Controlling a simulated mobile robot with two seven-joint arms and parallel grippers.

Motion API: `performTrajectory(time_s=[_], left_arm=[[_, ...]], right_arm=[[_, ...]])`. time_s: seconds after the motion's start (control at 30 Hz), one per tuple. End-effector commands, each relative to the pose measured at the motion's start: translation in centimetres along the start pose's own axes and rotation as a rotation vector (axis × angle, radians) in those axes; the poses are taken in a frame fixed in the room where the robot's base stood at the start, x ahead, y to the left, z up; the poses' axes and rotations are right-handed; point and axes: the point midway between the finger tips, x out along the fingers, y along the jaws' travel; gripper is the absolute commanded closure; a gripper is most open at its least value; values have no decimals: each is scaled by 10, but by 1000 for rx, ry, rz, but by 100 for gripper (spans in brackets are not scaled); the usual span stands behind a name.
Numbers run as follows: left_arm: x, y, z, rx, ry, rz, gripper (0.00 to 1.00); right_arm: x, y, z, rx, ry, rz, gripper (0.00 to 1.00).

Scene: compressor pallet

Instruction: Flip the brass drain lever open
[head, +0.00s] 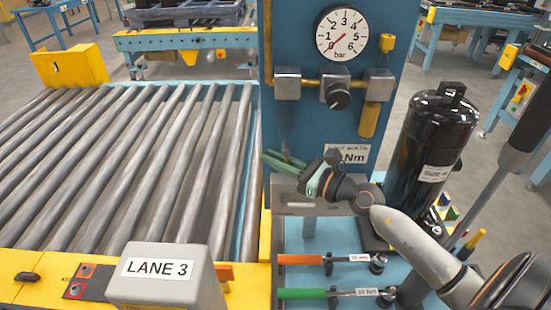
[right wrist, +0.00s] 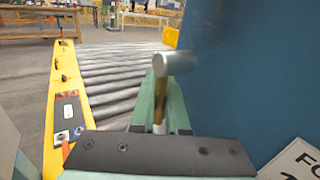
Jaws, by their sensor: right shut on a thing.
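My right gripper (head: 285,162) reaches in from the right, in front of the blue panel, with its green fingers pointing left. In the right wrist view, the fingers (right wrist: 160,112) are closed around a brass-coloured stem, which I take to be the brass drain lever (right wrist: 158,108). A grey cylindrical end (right wrist: 176,63) sits at the top of the stem, beyond the fingertips. In the head view the lever is hidden or too small to make out at the fingers. My left gripper is not in view.
A pressure gauge (head: 342,33) has its red needle toward the lower left. Below it is a brass pipe with a black knob (head: 336,95). A black tank (head: 432,150) stands right of the panel. Wrenches with orange (head: 300,259) and green (head: 302,293) handles lie below. The roller conveyor (head: 120,160) is left.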

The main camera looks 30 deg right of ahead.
Motion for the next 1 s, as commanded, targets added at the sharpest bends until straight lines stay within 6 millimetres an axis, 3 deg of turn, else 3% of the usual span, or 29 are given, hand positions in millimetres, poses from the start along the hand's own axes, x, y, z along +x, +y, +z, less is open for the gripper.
performTrajectory(time_s=[0.37, 0.63, 0.93, 0.97, 1.0], left_arm=[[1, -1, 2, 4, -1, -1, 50], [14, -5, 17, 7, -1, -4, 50], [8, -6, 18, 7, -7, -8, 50], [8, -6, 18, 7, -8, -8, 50], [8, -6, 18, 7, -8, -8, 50]], right_arm=[[0, 0, -1, 2, -4, 0, 100], [3, 2, -1, 47, -75, -3, 100], [3, 2, 3, 57, -86, -4, 100], [3, 2, 3, 57, -86, -4, 87], [3, 2, 3, 57, -86, -4, 82]])
